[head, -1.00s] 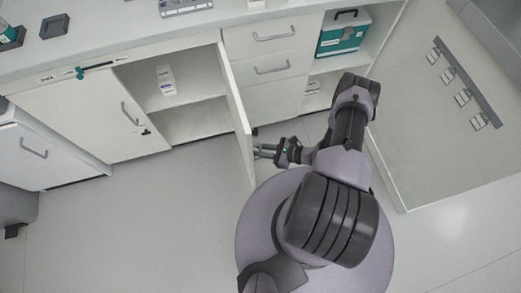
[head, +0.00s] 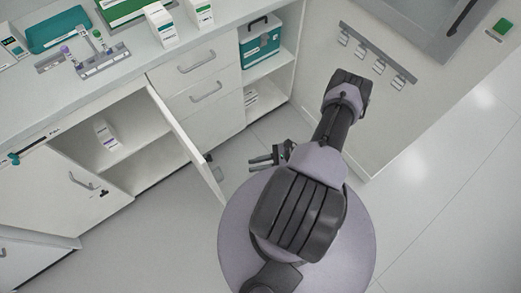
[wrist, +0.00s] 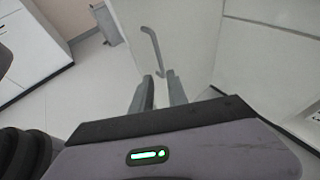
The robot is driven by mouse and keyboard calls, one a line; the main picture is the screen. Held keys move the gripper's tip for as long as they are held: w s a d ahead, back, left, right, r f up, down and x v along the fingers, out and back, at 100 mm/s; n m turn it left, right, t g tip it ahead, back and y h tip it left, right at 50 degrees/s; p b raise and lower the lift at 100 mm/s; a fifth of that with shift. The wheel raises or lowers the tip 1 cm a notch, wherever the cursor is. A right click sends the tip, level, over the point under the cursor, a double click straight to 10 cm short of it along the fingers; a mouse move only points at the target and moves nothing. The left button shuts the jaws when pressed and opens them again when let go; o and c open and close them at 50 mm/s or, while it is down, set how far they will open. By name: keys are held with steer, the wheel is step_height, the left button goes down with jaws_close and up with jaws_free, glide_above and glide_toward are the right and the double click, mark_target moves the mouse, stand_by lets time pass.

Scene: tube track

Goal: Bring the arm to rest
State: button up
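My gripper (head: 265,160) is at the end of my arm, which is folded over my round base in the head view. It is to the right of the open cabinet door (head: 186,140), apart from it. In the wrist view my gripper (wrist: 162,88) points at a pale panel with a grey bar handle (wrist: 153,48). The two fingers stand apart with a gap between them, and nothing shows between them.
The cupboard stands open with a white bottle (head: 106,134) inside. A teal case (head: 260,42) sits on an open shelf. A tube rack (head: 103,59) and boxes stand on the counter. Hooks (head: 378,66) line the right wall. The floor at lower right is clear.

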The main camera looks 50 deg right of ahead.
steer(key=shift+v, duration=1)
